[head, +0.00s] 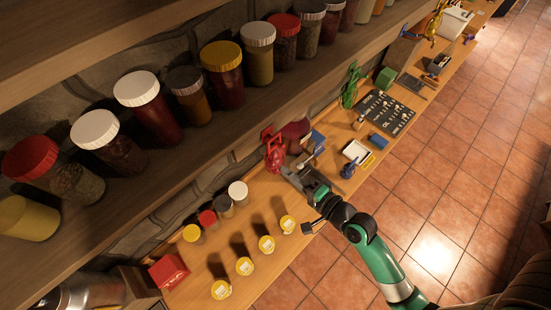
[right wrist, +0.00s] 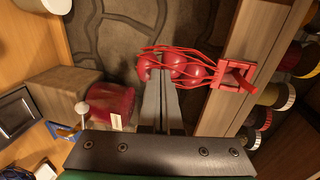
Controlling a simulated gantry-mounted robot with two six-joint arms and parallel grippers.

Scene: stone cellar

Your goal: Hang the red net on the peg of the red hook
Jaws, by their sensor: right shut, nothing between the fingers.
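The red hook (head: 266,133) is fixed at the wall behind the bench; its plate and peg also show in the right wrist view (right wrist: 238,77). The red net (head: 273,154), holding several red balls, hangs below the hook. In the right wrist view the net (right wrist: 175,66) has its strands gathered at the hook's plate by the peg; exactly how they sit on the peg is hard to tell. My right gripper (head: 286,172) is shut and empty, its fingertips (right wrist: 157,75) close in front of the net's lower part. My left gripper is not in view.
A shelf of jars (head: 220,75) overhangs the wall. Yellow-lidded jars (head: 266,244) stand on the bench near my right arm.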

